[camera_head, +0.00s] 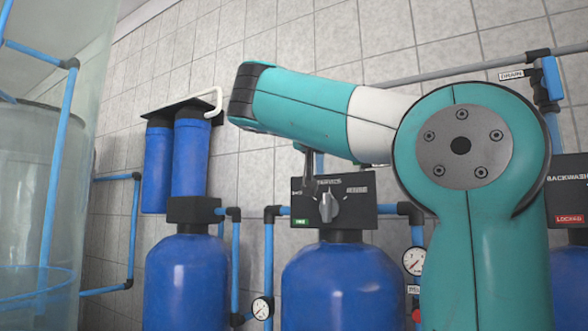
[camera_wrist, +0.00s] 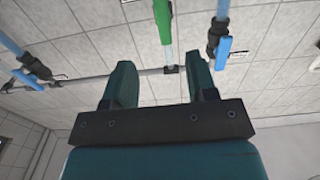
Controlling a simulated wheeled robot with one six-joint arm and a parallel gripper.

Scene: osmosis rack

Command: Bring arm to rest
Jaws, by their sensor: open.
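My teal and white arm (camera_head: 300,105) fills the right and middle of the head view. Its large round joint is at the right, and a link reaches left and slightly up to a dark end. My gripper (camera_wrist: 160,80) shows in the wrist view with its two teal fingers apart and nothing between them. Behind the gap, at a distance, are a green pipe piece (camera_wrist: 163,20) and a grey pipe (camera_wrist: 75,80) along the tiled wall.
Blue tanks (camera_head: 186,285) stand below the arm. A black valve head with a grey knob (camera_head: 329,207) is just beneath the arm link in the picture. Blue filter housings (camera_head: 190,160) hang on the wall. A clear tank (camera_head: 35,200) is at left. Gauges (camera_head: 414,261) and pipes surround the tanks.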

